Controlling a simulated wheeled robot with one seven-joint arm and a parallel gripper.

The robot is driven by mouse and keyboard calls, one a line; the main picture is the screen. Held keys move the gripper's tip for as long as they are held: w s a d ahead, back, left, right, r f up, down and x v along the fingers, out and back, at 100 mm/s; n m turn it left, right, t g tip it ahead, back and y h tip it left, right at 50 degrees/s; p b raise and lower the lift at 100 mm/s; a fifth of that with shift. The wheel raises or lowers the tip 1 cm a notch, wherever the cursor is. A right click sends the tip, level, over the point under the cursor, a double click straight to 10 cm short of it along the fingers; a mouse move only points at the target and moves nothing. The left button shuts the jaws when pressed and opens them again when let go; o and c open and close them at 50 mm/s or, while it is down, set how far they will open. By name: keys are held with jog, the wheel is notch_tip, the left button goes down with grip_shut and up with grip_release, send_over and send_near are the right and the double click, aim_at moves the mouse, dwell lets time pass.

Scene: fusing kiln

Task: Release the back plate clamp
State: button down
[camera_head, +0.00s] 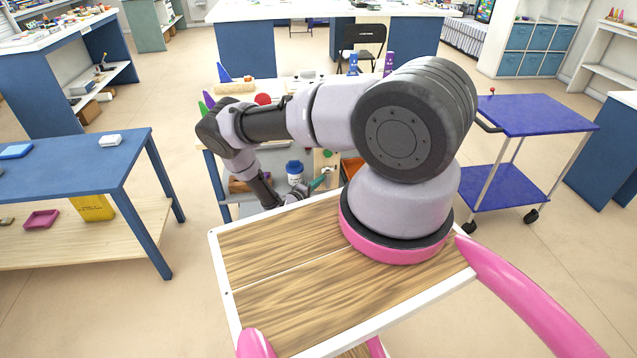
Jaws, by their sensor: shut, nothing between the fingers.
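My arm reaches out over the front edge of a low workbench and bends down toward it. My gripper (299,195) is small and dark at the end of the arm, low over the bench, partly cut off by my own wooden top. It looks shut, with nothing seen in it. A teal-green handle-like piece (319,182) lies just right of it; I cannot tell whether they touch. I cannot make out the back plate clamp for certain; my arm hides much of the bench.
A white jar with a blue lid (294,172) stands close behind my gripper. A light wooden board (326,160) and an orange piece (353,167) are to its right. A blue table (75,165) stands left, a blue cart (535,115) right.

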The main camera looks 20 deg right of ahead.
jog(key=shift+s+d+r+m+g+y, duration=0.25)
jog(key=shift+d+r+m+g+y, duration=0.15)
jog(key=shift+m+y, duration=0.2)
jog(key=w+a+v, duration=0.1)
jog(key=w+v, duration=0.1)
jog(key=v, duration=1)
jog(key=shift+a+f, duration=0.15)
jog(key=shift+a, duration=0.35)
